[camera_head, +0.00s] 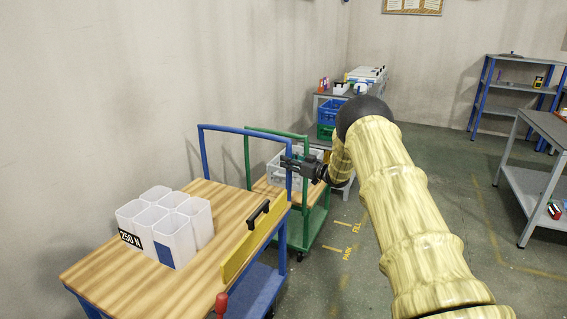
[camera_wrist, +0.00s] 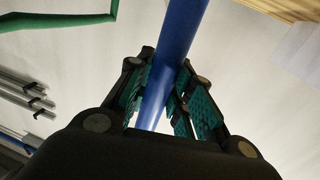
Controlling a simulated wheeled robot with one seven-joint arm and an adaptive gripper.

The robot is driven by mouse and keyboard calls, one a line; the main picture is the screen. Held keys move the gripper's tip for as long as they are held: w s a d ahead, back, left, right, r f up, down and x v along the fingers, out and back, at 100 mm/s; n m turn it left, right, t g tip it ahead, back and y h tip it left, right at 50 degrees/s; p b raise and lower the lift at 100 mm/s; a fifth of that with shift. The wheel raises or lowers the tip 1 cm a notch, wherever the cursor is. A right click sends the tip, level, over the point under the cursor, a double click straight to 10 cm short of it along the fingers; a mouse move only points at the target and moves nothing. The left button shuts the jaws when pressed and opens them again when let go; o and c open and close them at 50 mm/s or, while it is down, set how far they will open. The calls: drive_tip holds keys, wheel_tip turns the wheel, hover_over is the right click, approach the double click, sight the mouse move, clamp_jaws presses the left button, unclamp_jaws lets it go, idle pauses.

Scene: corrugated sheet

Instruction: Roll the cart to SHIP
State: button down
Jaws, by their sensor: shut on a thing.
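The cart with a wooden top (camera_head: 100,268) and a blue frame stands at the lower left in the head view. Its blue push handle (camera_head: 204,150) rises at the far end. My gripper (camera_head: 291,163) is shut on the handle's right upright; in the wrist view the blue bar (camera_wrist: 180,40) runs between the two fingers (camera_wrist: 165,100). Several white bins (camera_head: 176,238) stand on the cart top, with a "250 N" label at their left front. A yellow board with a black grip (camera_head: 240,252) runs along the right side. No SHIP marking is readable.
A green-framed cart (camera_head: 247,160) with a grey crate stands just behind the blue one. Floor lettering (camera_head: 350,240) reads "PAR" and "FILL". A grey bench (camera_head: 545,200) and blue rack (camera_head: 480,95) stand at right.

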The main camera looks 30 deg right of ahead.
drive_tip(key=shift+w+d+r, duration=0.1)
drive_tip(key=shift+d+r, duration=0.15)
drive_tip(key=shift+r, duration=0.15)
drive_tip(key=c, duration=1.5)
unclamp_jaws()
drive_tip(key=shift+o, duration=1.2)
drive_tip(key=shift+d+f, duration=0.2)
drive_tip(key=shift+f, duration=0.15)
drive_tip(key=v, duration=1.2)
drive_tip(key=shift+a, duration=0.1)
